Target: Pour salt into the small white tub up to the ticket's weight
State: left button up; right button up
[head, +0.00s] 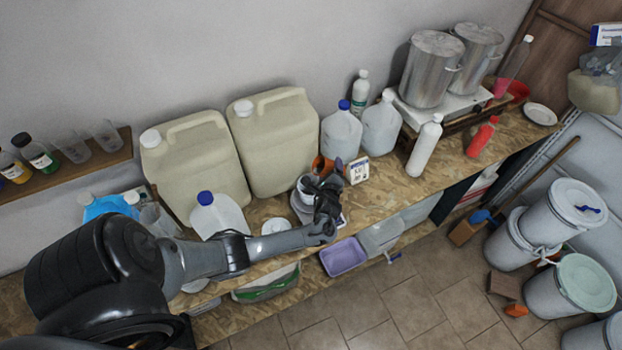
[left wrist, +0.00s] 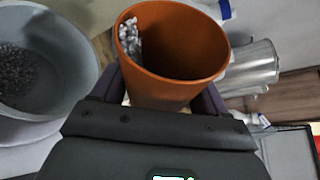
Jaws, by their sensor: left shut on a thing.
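My left gripper (head: 326,190) is shut on an orange cup (head: 322,165). In the left wrist view the orange cup (left wrist: 172,50) sits between the fingers, its mouth facing the camera, with some whitish grains of salt (left wrist: 130,38) along its left inner wall. The small white tub (head: 304,188) is just left of the gripper, partly hidden by it. In the left wrist view the tub (left wrist: 62,118) is beside the cup, with a patch of grains on its floor. A white ticket (head: 357,170) with dark figures stands right of the cup; its figures are too small to read.
A blue-capped jug (head: 218,217) is left of the tub; two more jugs (head: 341,133) and a white bottle (head: 424,147) stand to the right. A purple bin (head: 343,257) sits below the bench edge.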

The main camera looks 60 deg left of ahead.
pick_arm(q)
jog(key=shift+f+m+g, duration=0.25)
jog(key=shift+m+g, duration=0.15)
jog(key=shift+m, duration=0.1)
jog(key=shift+w+f+m+g, duration=0.1)
jog(key=shift+w+m+g, duration=0.1)
jog(key=shift+m+g, duration=0.35)
jog(key=shift+w+d+f+m+g, duration=0.15)
jog(key=shift+w+f+m+g, duration=0.15)
jog(key=shift+m, duration=0.25)
jog(key=shift+w+d+f+m+g, duration=0.15)
jog(key=shift+w+f+m, duration=0.25)
jog(key=shift+m, duration=0.1)
jog(key=shift+w+f+m+g, duration=0.1)
jog(key=shift+w+m+g, duration=0.25)
jog(key=shift+m, duration=0.15)
jog(key=shift+w+d+f+m+g+b, duration=0.1)
jog(key=shift+w+d+m+g+b, duration=0.05)
jog(key=shift+m+g+b, duration=0.15)
jog(key=shift+w+d+r+m+g+y+p, duration=0.1)
jog(key=shift+w+r+m+g+y+p, duration=0.15)
jog(key=shift+r+m, duration=0.25)
jog(key=shift+w+r+m+g+y+p, duration=0.1)
jog(key=shift+r+m+y+p, duration=0.15)
jog(key=shift+r, duration=1.3)
pick_arm(e)
jog(key=shift+r, duration=0.25)
